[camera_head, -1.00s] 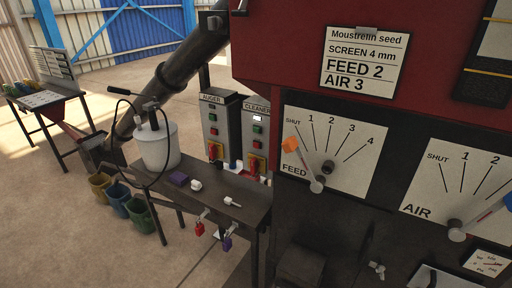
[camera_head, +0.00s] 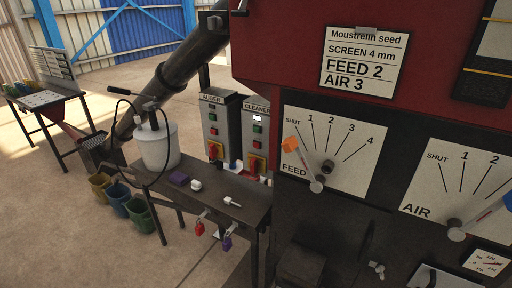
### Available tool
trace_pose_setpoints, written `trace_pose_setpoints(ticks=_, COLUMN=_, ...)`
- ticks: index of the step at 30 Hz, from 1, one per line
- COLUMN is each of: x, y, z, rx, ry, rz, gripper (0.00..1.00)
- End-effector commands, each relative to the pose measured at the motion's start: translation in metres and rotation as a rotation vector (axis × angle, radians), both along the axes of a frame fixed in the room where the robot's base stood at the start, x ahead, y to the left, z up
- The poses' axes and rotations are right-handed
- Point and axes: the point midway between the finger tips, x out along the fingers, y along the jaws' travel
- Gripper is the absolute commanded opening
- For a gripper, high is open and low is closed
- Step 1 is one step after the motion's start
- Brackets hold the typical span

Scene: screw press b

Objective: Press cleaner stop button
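The cleaner control box (camera_head: 248,112) is a grey upright box labelled CLEANER, behind the dark table and left of the red machine. Near its top is a bright white lamp (camera_head: 257,118). Below the lamp are a green button (camera_head: 258,129) and a small red button (camera_head: 257,143). A red and yellow rotary switch (camera_head: 257,163) sits lower down. The auger box (camera_head: 216,105) stands just to its left with a similar layout and a dark lamp. My gripper is not in view.
The red machine with feed panel (camera_head: 345,165) fills the right.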

Motion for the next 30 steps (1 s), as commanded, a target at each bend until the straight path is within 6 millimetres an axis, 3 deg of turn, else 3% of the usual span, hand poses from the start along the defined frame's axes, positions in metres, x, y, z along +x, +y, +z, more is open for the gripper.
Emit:
trace_pose_setpoints(ticks=1, x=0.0, y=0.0, z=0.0, rx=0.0, ry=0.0, rz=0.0, gripper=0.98)
trace_pose_setpoints(ticks=2, x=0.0, y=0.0, z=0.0, rx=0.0, ry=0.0, rz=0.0, gripper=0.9)
trace_pose_setpoints(ticks=13, x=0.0, y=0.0, z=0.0, rx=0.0, ry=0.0, rz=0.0, gripper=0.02)
trace_pose_setpoints(ticks=30, x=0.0, y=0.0, z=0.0, rx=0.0, ry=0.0, rz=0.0, gripper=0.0)
